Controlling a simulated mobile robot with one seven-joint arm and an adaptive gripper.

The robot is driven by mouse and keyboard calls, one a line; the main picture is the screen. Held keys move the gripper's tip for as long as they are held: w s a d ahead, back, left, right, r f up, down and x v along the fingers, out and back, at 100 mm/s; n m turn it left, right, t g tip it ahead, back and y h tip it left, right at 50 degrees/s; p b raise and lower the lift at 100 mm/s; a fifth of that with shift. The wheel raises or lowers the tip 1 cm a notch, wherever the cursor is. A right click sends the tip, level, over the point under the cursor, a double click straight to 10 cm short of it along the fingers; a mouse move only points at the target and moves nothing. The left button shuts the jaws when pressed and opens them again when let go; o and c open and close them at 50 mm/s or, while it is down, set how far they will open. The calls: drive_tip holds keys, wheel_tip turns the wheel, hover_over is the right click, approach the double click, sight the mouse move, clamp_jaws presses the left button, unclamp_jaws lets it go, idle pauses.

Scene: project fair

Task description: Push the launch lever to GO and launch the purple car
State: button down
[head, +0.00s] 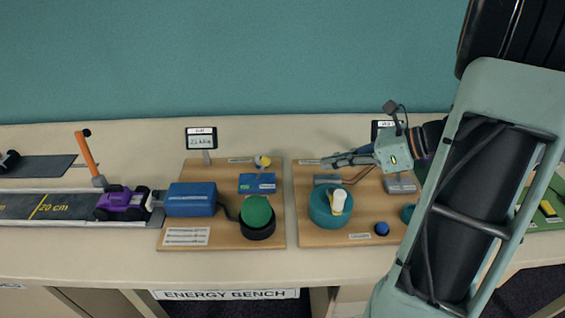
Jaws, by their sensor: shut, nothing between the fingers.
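The purple car (121,205) stands on the dark track (70,207) at the left, at its right end against the launcher's blue box (191,199). An orange lever (88,155) with a black knob rises behind the track, just left of the car. It leans up to the left from a grey base. No GO mark is readable. My gripper (324,161) is shut and empty, above the right wooden board (310,240), its fingers pointing left. It is well to the right of the lever and the car, touching neither.
A teal drum (331,208) with a white-and-yellow piece stands below my gripper. A blue ball (382,228) lies nearby. A teal wall closes the back.

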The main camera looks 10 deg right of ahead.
approach(262, 168)
drive_tip(key=f, duration=0.1)
drive_tip(key=f+b, duration=0.1)
drive_tip(key=f, duration=0.1)
drive_tip(key=shift+d+f, duration=0.25)
drive_tip(key=shift+f, duration=0.05)
drive_tip(key=shift+w+a+r, duration=0.2)
drive_tip(key=shift+w+a, duration=0.15)
drive_tip(key=shift+a, duration=0.15)
drive_tip(key=shift+w+a+r, duration=0.2)
drive_tip(key=shift+w+a, duration=0.2)
drive_tip(key=shift+a, duration=0.05)
drive_tip(key=shift+w+a+r, duration=0.15)
drive_tip(key=shift+w+a, duration=0.25)
drive_tip(key=shift+a, duration=0.05)
drive_tip(key=shift+r+p, duration=0.15)
drive_tip(key=shift+p, duration=0.25)
drive_tip(key=shift+a+r, duration=0.1)
drive_tip(key=shift+a+h+p, duration=0.15)
drive_tip(key=shift+h+p, duration=0.15)
drive_tip(key=shift+p, duration=0.15)
